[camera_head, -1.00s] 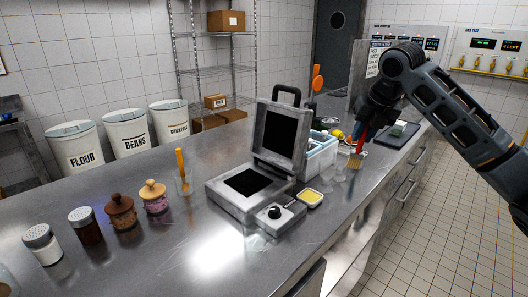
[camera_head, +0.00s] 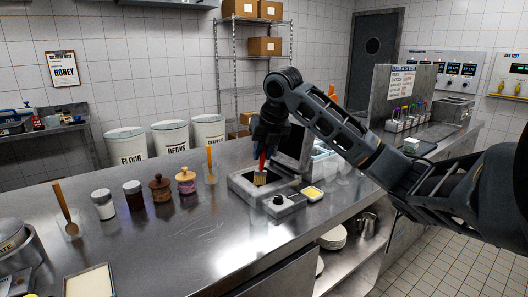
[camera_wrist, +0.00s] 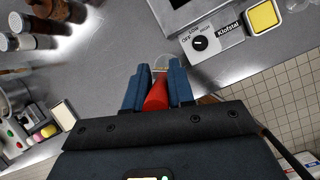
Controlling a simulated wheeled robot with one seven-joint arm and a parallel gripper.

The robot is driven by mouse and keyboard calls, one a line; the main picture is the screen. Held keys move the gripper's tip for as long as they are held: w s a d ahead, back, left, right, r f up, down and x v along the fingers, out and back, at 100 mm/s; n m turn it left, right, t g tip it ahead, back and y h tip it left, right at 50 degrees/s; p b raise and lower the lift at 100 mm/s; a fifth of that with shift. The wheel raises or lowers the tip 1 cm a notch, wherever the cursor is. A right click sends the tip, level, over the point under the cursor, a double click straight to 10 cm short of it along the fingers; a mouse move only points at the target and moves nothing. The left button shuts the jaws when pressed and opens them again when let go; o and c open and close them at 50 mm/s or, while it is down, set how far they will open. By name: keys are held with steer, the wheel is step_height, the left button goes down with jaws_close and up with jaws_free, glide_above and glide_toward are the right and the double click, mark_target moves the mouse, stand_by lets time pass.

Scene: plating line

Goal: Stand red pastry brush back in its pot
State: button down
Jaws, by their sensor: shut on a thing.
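The red pastry brush has a red handle (camera_head: 262,161) and pale bristles (camera_head: 260,178) pointing down. My gripper (camera_head: 265,146) is shut on the handle and holds it upright in front of the open waffle iron as the head view shows it. Clear glass pots (camera_head: 345,168) stand right of the iron, partly behind my arm.
The waffle iron (camera_head: 238,183) has a raised lid and a knob box (camera_head: 283,203). A yellow dish (camera_head: 312,194) stands beside it. A glass with an orange-handled tool (camera_head: 210,164) and several jars (camera_head: 160,188) stand left. The front counter (camera_head: 200,245) is clear.

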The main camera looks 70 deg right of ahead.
mark_target(264, 182)
steer(key=shift+w+a+f+b, duration=0.1)
steer(key=shift+a+f+b, duration=0.2)
steer(key=shift+f, duration=0.35)
steer(key=shift+d+f+b, duration=0.15)
steer(key=shift+f+b, duration=3.5)
steer(key=shift+f, duration=1.3)
steer(key=c, duration=0.9)
jaws_free()
steer(key=shift+r, duration=0.15)
steer(key=v, duration=0.7)
steer(key=shift+r, duration=0.2)
